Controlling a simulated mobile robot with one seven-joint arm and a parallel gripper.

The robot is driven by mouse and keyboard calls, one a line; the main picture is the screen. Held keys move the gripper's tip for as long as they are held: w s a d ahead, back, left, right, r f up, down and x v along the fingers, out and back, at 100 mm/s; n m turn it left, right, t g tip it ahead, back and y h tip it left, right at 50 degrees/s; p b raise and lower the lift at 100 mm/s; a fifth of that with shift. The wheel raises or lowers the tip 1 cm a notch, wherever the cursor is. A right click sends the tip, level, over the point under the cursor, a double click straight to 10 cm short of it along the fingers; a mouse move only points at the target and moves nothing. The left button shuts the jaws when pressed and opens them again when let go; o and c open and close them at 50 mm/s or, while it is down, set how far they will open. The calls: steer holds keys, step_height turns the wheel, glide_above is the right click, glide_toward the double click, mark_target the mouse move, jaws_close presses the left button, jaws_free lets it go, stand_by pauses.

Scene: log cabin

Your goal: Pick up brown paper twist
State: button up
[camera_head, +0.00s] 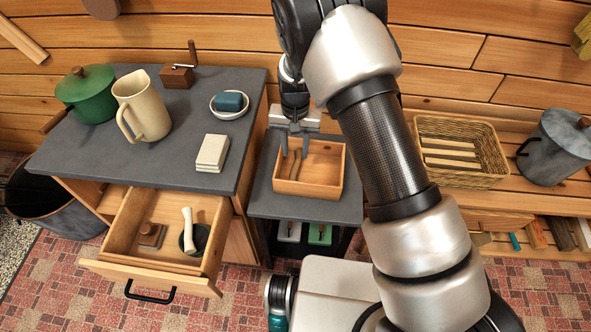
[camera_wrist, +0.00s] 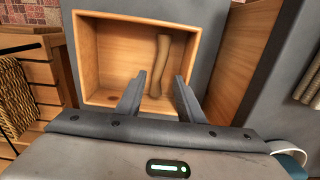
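The brown paper twist (camera_head: 294,165) lies in an open wooden box (camera_head: 338,184) on a small dark grey stand. In the wrist view the twist (camera_wrist: 160,60) is a long tan-brown piece, slightly bent, lying on the box floor (camera_wrist: 113,65) nearer one side wall. My gripper (camera_head: 295,152) points down over the box. Its two fingers (camera_wrist: 160,82) are apart, with one end of the twist showing in the gap between them. Nothing is held. How far the fingertips are above the twist is hard to tell.
A grey-topped cabinet (camera_head: 185,125) at left bears a green pot (camera_head: 88,97), a cream pitcher (camera_head: 143,108) and a soap dish (camera_head: 230,112). Its drawer (camera_head: 150,270) is pulled out. A wicker basket (camera_head: 480,150) and a grey pot (camera_head: 558,150) stand at right. The box walls surround the twist.

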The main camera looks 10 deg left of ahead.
mark_target(296, 165)
step_height(296, 165, down, 8)
steer(key=shift+r+b, duration=0.15)
steer(key=shift+b, duration=0.6)
steer(key=c, duration=0.8)
steer(key=shift+r, duration=0.1)
